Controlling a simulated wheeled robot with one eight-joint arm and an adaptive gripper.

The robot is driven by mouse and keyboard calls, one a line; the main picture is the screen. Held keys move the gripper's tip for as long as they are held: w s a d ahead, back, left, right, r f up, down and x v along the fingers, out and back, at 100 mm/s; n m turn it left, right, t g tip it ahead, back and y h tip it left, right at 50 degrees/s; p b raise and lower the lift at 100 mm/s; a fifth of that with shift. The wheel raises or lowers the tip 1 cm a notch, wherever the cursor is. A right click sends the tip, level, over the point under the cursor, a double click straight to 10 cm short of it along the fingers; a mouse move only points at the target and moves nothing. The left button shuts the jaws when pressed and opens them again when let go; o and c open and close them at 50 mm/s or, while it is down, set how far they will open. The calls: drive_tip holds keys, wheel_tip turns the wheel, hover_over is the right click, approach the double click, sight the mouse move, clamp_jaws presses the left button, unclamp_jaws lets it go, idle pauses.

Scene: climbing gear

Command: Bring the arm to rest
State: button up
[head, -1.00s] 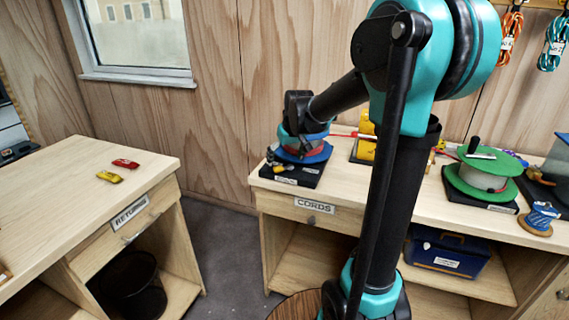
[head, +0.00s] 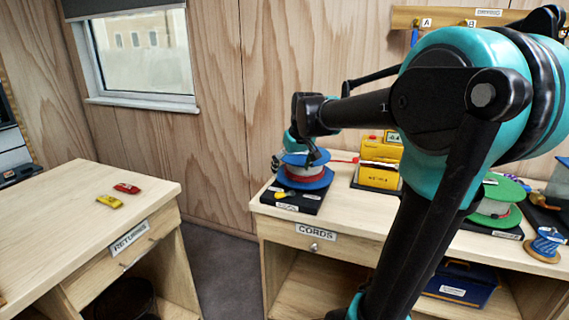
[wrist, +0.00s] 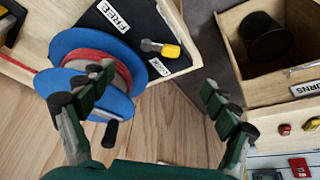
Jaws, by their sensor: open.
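My gripper (wrist: 158,80) is open, with its green, black-padded fingers spread wide and nothing between them in the wrist view. In the head view, it shows small at the far end of my arm, just above and behind a blue reel. The blue reel (head: 305,175) with red cord stands on a black base on the cord bench. The reel also shows at the left of the wrist view (wrist: 118,62), partly behind the left finger. I cannot tell whether that finger touches it. A yellow-handled lever (wrist: 170,51) sits on the base between FREE and LOCK labels.
A yellow case (head: 379,172), a green reel (head: 492,212) and a small blue spool (head: 543,245) stand farther right on the bench (head: 345,220). The returns table (head: 60,205) at left holds a yellow and a red item. A floor gap separates the two.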

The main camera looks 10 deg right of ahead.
drive_tip(key=s+d+f+m, duration=0.1)
drive_tip(key=s+d+f, duration=0.2)
drive_tip(key=s+f, duration=0.7)
drive_tip(key=s+d+f+m+h, duration=0.1)
drive_tip(key=s+d+f+m, duration=0.1)
drive_tip(key=s+f, duration=0.8)
drive_tip(key=s+d, duration=0.1)
drive_tip(key=s, duration=0.2)
drive_tip(key=shift+d+f, duration=0.25)
